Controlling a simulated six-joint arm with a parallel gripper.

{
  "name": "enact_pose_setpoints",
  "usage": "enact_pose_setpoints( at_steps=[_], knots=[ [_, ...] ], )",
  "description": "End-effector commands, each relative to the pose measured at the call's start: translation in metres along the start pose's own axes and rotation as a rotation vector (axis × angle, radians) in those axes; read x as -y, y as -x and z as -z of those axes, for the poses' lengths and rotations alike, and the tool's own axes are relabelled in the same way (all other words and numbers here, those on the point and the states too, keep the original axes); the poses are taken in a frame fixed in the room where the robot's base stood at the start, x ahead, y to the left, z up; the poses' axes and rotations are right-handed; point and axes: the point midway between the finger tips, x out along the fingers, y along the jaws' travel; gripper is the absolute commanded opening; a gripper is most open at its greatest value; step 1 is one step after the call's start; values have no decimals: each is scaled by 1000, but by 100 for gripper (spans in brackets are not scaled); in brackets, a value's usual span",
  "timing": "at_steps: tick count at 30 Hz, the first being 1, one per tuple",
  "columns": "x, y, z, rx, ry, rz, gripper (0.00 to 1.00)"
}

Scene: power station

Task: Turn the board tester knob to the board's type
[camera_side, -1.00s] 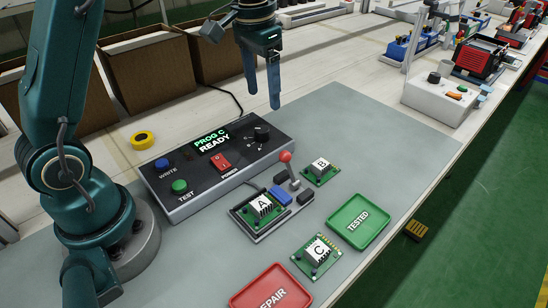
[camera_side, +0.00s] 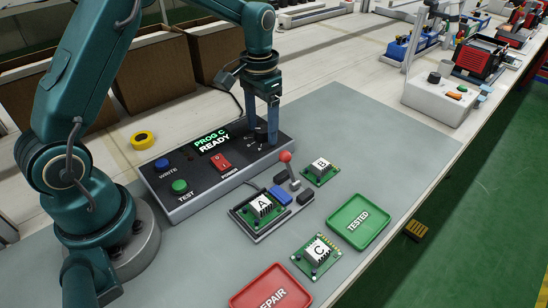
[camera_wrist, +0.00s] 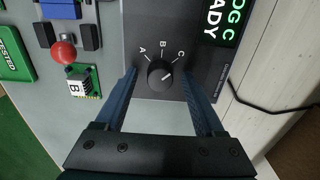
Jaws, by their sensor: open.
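The board tester (camera_side: 215,168) is a dark box whose display (camera_side: 212,143) reads "PROG C READY". Its black knob (camera_wrist: 161,74) shows in the wrist view with A, B and C marks around it, and its white line points toward C. My gripper (camera_side: 262,142) is open and lowered over the knob; in the wrist view its two fingers (camera_wrist: 160,85) stand on either side of the knob, apart from it. The fingers mostly hide the knob in the side view. A green board marked A (camera_side: 262,207) sits in the test fixture in front of the tester.
Board B (camera_side: 320,170) and board C (camera_side: 317,252) lie on the grey mat. A red-topped lever (camera_side: 286,157) stands beside the fixture, close to my gripper. A green TESTED tray (camera_side: 358,221) and a red REPAIR tray (camera_side: 270,290) lie in front. Yellow tape (camera_side: 142,140) lies behind the tester.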

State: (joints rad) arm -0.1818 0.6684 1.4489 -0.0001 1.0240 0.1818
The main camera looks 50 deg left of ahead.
Motion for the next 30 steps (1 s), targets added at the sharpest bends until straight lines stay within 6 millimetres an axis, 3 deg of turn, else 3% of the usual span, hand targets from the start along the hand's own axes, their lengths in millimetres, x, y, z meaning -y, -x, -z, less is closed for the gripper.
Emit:
enact_pose_setpoints(
  at_steps=[1, 6, 7, 19, 30],
  knots=[
    [0, 0, 0, 0, 0, 0, 71],
    [0, 0, 0, 0, 0, 0, 6],
    [0, 0, 0, 0, 0, 0, 0],
    [0, 1, 0, 0, 62, 0, 0],
    [0, 1, 0, 0, 346, 0, 0]
  ],
)
